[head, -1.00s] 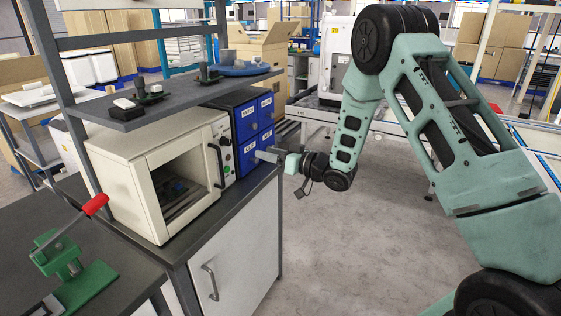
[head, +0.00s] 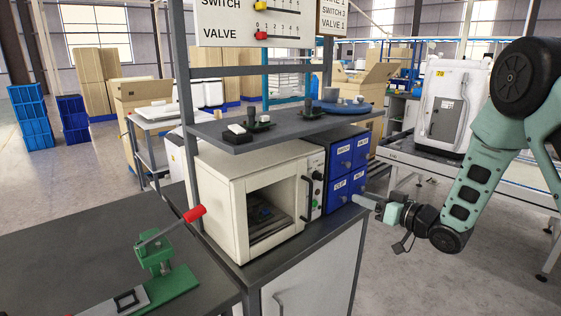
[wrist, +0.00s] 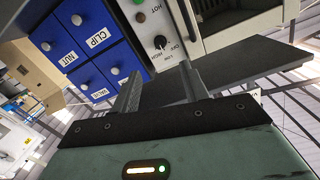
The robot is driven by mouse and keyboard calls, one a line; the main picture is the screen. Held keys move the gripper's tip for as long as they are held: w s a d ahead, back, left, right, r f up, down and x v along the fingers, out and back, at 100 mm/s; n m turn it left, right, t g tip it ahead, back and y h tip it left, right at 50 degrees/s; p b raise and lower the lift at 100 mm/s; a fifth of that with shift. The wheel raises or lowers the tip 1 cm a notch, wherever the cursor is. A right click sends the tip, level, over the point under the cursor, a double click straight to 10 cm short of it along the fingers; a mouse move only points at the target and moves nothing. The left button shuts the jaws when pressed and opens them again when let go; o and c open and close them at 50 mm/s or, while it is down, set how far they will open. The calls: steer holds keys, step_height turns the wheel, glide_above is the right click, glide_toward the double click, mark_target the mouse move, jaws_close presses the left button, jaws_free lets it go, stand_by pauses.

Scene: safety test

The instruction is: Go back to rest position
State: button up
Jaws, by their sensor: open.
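My gripper (head: 364,202) is in front of the lower drawers of the blue drawer cabinet (head: 341,166), at the right end of the bench. In the wrist view, my gripper (wrist: 161,78) is open, with its two fingers apart and nothing between them. The fingers point towards the blue drawers (wrist: 90,42) and the oven's control panel (wrist: 155,30). I cannot tell whether the fingertips touch a drawer. The drawers look shut. My arm comes in from the right, partly cut off by the frame.
The white oven (head: 212,190) stands left of the drawers, under a grey shelf (head: 235,140) holding small parts. A green clamp (head: 160,262) with a red handle is at the front left. A conveyor (head: 430,172) stands behind my arm. Floor shows below the gripper.

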steer(key=s+a+r+g+h, duration=0.2)
steer(key=s+a+g+h, duration=0.45)
steer(key=s+a, duration=0.75)
steer(key=s+n+g+h, duration=0.2)
steer(key=s+g, duration=0.5)
steer(key=s, duration=1.9)
steer(key=shift+s+a+r+n+h, duration=0.15)
steer(key=shift+a+r+n+h, duration=0.25)
steer(key=shift+n, duration=0.3)
steer(key=shift+g, duration=0.25)
